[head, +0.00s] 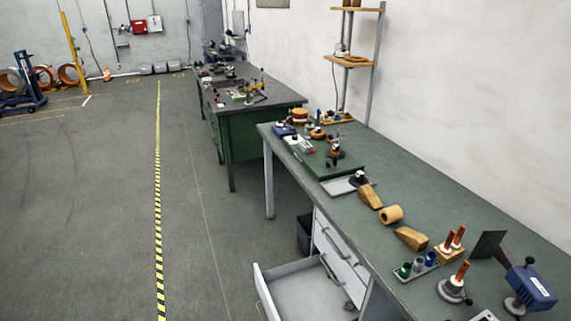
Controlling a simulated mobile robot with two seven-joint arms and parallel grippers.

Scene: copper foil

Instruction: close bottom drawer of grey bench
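The grey bench (462,205) runs along the wall on the right, with a green-grey top and a white drawer unit below it. Its bottom drawer (300,292) is pulled out to the left over the floor and looks empty, though a small dark object lies near its right side. The drawers above it (340,255) look shut, with handles on their fronts. The lower edge of the picture cuts off part of the open drawer. Neither of my grippers is in view.
Tools, wooden blocks (412,238) and a blue device (530,287) stand on the bench top. A dark bin (304,232) stands beyond the drawers. A green bench (250,130) stands farther back. The floor left of the drawer, with a yellow-black line (158,200), is clear.

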